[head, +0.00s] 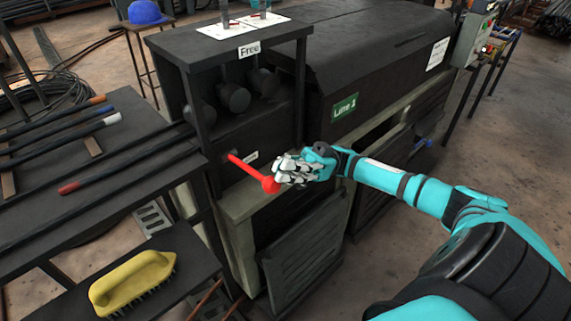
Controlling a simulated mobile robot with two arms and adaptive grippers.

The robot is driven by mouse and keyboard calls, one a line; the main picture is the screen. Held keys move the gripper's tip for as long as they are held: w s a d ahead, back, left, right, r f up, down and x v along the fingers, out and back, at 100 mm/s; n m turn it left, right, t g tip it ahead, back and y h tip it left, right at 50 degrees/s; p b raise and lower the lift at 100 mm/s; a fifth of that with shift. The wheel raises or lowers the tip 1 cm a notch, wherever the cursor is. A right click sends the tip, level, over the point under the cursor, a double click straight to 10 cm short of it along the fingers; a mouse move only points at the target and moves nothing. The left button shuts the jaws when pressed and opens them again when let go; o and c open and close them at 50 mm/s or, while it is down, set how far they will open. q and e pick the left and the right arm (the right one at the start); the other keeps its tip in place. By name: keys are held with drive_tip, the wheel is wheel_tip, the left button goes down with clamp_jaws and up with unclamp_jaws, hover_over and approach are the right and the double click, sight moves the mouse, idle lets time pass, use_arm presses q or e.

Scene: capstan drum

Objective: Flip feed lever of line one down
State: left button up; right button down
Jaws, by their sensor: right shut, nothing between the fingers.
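The feed lever (248,171) is a red bar on the front of the dark machine marked with a green "Line 1" sign (345,107). It slants downward to the right and ends in a red ball knob. My right gripper (280,170) is shut and empty, right beside the knob at the lever's lower end. I cannot tell whether the fingers touch the knob. A small label behind the lever is partly hidden and too small to read fully. My left gripper does not show.
A rack of dark bars with coloured ends (75,187) stands at the left. A yellow brush (132,280) lies on a dark shelf at the lower left. A "Free" sign (249,49) hangs on the machine's upper frame. A blue cap (145,12) sits on a stool behind.

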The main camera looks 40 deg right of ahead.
drive_tip(key=shift+f, duration=0.15)
drive_tip(key=v, duration=0.7)
drive_tip(key=shift+d, duration=0.25)
idle(0.6)
